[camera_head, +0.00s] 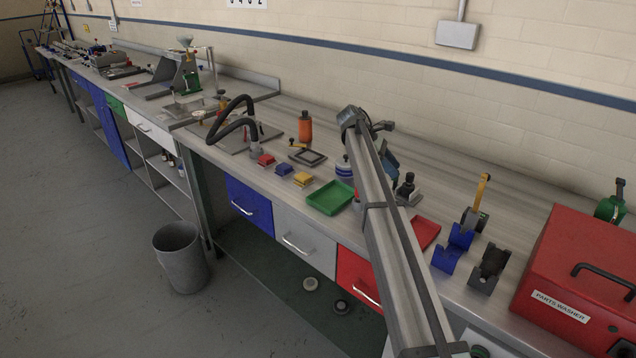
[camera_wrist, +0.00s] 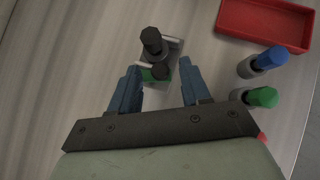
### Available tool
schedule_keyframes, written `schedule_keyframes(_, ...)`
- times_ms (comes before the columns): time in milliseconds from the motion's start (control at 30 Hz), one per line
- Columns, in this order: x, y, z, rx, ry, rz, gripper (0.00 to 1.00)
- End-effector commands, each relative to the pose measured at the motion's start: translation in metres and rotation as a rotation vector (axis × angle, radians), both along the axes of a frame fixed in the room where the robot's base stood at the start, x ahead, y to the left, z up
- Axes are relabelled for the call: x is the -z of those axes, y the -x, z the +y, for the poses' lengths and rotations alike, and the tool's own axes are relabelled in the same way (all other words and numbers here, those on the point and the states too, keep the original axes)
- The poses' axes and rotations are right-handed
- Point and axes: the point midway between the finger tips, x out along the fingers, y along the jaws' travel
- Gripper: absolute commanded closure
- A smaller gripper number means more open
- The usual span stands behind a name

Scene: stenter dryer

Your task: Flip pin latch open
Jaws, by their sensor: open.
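The likely pin latch (camera_wrist: 153,42) is a small fixture in the wrist view, with a black round knob, a grey base and a green part at its near side. A second, smaller dark knob sits on the green part. My gripper (camera_wrist: 160,68) is open, its two blue fingers spread on either side of the green part. I cannot tell whether either finger touches it. In the head view the black-knobbed fixture (camera_head: 406,186) stands on the bench just right of my arm. My gripper (camera_head: 389,158) is partly hidden there behind my arm.
A red tray (camera_wrist: 262,24) lies at upper right in the wrist view. Blue-capped (camera_wrist: 268,60) and green-capped (camera_wrist: 262,97) pieces stand right of my fingers. In the head view, a green tray (camera_head: 331,198) lies left of my arm and a red parts washer (camera_head: 575,270) stands at right.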

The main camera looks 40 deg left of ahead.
Motion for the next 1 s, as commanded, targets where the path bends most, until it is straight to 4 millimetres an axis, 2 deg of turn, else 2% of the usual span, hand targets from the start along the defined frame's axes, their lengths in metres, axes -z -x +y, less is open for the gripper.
schedule_keyframes(233,0.001,0.005,-0.013,-0.234,0.000,-0.001,0.53)
schedule_keyframes(700,0.000,-0.001,-0.027,-0.677,0.000,-0.002,0.53)
schedule_keyframes(800,0.000,-0.002,-0.029,-0.748,-0.001,-0.001,0.53)
schedule_keyframes(1000,-0.019,0.013,-0.018,-0.742,0.000,-0.001,0.53)
